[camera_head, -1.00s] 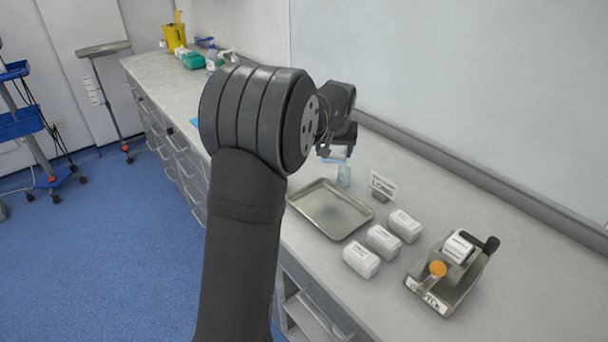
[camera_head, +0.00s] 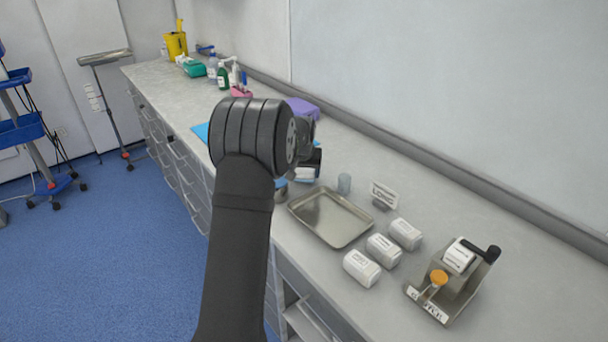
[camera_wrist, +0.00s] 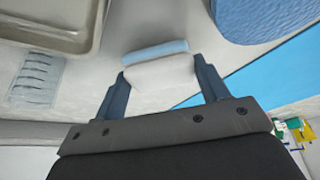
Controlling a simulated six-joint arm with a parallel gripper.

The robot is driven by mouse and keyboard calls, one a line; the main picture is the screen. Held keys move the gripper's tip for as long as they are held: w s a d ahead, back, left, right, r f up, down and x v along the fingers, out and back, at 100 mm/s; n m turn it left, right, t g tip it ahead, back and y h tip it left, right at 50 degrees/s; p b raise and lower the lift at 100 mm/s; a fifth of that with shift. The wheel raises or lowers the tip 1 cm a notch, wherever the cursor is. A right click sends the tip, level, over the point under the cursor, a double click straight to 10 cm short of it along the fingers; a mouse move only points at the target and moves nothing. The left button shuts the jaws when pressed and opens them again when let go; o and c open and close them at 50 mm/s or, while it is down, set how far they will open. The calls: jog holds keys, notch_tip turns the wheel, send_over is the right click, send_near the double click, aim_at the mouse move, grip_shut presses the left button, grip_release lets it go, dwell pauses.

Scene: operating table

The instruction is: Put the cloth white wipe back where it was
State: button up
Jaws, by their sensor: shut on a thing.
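My gripper (camera_wrist: 160,82) is shut on a white folded cloth wipe (camera_wrist: 160,74) with a light blue edge, held between its two fingers above the worktop. In the head view the gripper (camera_head: 309,165) is partly hidden behind my own arm, and only a bit of the white and blue wipe (camera_head: 305,174) shows below it. The wipe is left of the steel tray (camera_head: 297,209), which also shows in the wrist view (camera_wrist: 92,38). I cannot tell the wipe's exact height over the worktop.
A blue round thing (camera_wrist: 265,15) and a blue mat (camera_wrist: 275,85) lie close by. Bottles (camera_head: 223,76) stand further back.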

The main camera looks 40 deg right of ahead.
jog(key=shift+f, duration=0.6)
jog(key=shift+f, duration=0.1)
jog(key=o, duration=0.9)
jog(key=shift+o, duration=0.2)
jog(key=v, duration=1.2)
